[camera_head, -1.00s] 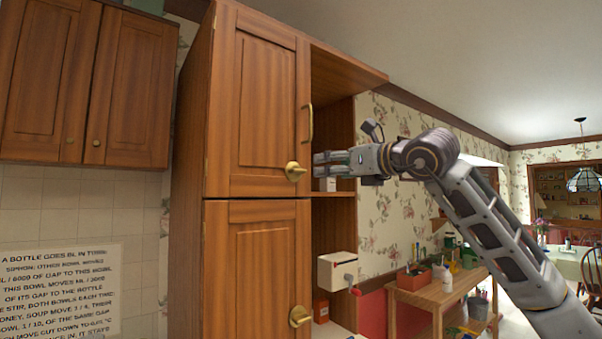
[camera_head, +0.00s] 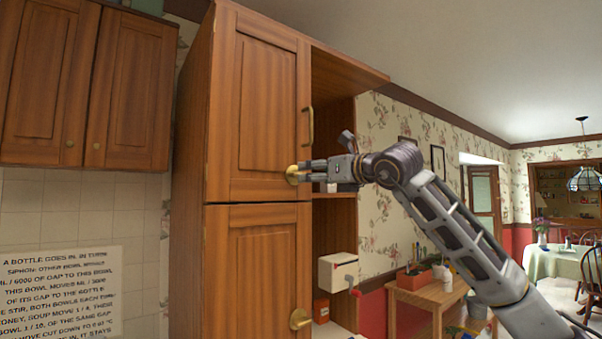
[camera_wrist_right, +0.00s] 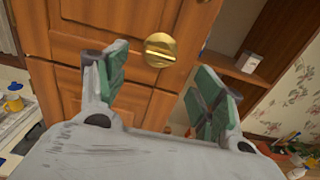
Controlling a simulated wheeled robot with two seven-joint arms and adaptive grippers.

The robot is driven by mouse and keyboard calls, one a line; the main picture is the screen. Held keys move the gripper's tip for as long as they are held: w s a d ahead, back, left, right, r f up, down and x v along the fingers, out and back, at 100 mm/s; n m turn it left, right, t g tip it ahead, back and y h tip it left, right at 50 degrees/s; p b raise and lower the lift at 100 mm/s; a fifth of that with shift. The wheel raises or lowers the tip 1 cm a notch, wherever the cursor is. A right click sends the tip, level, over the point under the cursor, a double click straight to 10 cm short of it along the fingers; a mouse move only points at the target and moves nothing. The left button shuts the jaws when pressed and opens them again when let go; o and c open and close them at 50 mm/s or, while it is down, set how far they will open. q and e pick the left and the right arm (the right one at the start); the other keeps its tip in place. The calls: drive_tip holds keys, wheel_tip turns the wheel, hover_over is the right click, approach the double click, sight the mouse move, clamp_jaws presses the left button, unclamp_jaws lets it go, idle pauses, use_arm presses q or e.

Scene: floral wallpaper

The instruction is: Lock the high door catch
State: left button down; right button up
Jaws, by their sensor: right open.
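The high door catch is a round brass knob (camera_head: 290,174) with a raised bar, low on the right edge of the tall cabinet's upper door (camera_head: 265,110). My right gripper (camera_head: 306,171) comes in from the right with its fingertips at the catch, overlapping its right side in the head view. In the right wrist view the catch (camera_wrist_right: 161,48) shows between and just beyond the open green-padded fingers (camera_wrist_right: 162,75), its bar nearly level. I cannot tell whether the fingers touch it. The upper door looks closed. My left gripper is out of view.
A vertical door handle (camera_head: 308,126) sits above the catch. A second brass catch (camera_head: 300,318) is on the lower door. Open shelves lie right of the doors, with a white box with a red crank (camera_head: 338,271). A wooden bench (camera_head: 425,300) holds tools.

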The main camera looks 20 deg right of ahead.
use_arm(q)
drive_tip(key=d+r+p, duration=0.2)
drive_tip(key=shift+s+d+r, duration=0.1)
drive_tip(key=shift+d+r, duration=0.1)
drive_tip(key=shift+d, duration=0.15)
use_arm(e)
drive_tip(key=x, duration=0.7)
drive_tip(key=shift+w, duration=0.2)
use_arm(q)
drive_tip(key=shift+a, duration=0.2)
use_arm(e)
drive_tip(key=c, duration=1)
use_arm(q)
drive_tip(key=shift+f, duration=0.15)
